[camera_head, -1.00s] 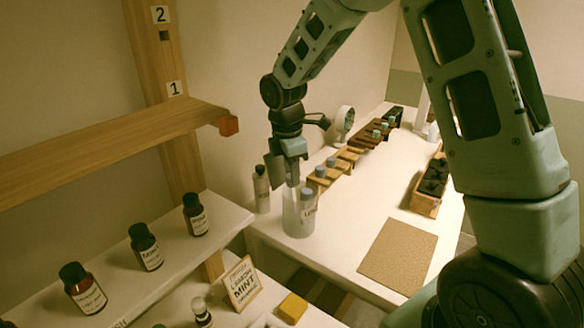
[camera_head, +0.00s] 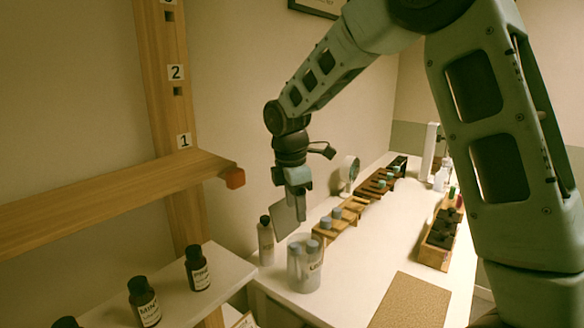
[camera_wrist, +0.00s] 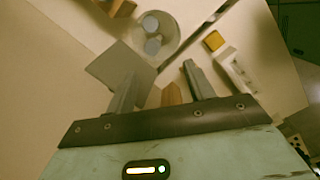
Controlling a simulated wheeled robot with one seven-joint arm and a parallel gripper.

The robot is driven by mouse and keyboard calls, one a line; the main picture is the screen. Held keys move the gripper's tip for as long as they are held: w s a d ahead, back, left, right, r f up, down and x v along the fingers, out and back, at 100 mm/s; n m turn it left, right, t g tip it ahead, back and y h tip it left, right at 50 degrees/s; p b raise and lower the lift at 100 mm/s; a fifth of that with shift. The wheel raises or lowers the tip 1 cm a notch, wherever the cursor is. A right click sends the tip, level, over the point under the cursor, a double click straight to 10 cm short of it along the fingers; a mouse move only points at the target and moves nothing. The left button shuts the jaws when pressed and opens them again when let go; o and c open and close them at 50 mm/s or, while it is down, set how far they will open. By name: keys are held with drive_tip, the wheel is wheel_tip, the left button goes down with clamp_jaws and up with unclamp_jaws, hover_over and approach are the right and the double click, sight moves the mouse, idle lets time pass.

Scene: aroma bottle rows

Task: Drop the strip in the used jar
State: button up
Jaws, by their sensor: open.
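The clear used jar (camera_head: 303,275) stands on the white counter below my gripper. Its label is only partly readable. Two blue-grey round-topped pieces (camera_head: 312,247) show in it, and these look like strip tops. The wrist view shows the jar (camera_wrist: 172,42) from above with both tops (camera_wrist: 152,46) inside. My gripper (camera_head: 299,215) is above the jar and apart from it. In the wrist view its two fingers (camera_wrist: 158,70) are spread with no strip held between them.
A white bottle (camera_head: 266,242) stands left of the jar. Wooden racks with blue-topped pieces (camera_head: 337,213) run behind it. A wooden box (camera_head: 440,235) and a tan mat (camera_head: 411,301) lie right. A wooden shelf (camera_head: 110,197) and dark bottles (camera_head: 197,267) are at left.

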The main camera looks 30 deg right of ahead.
wheel_tip(320, 180, up, 12)
drive_tip(key=a+b, duration=0.1)
drive_tip(key=shift+a+f, duration=0.1)
drive_tip(key=shift+f, duration=0.05)
idle(0.6)
drive_tip(key=s+f+m+t+y, duration=0.1)
drive_tip(key=s+f+m+t, duration=0.2)
drive_tip(key=s+f+m, duration=1.35)
drive_tip(key=s+a+n+g, duration=0.1)
drive_tip(key=s+a+n, duration=0.3)
drive_tip(key=a, duration=0.5)
drive_tip(key=s+a+r+n+g, duration=0.1)
drive_tip(key=s+a+n, duration=0.3)
drive_tip(key=s+a, duration=0.5)
drive_tip(key=shift+r+g+y, duration=0.25)
drive_tip(key=shift+g+y, duration=0.15)
drive_tip(key=shift+g, duration=0.1)
drive_tip(key=shift+n, duration=0.25)
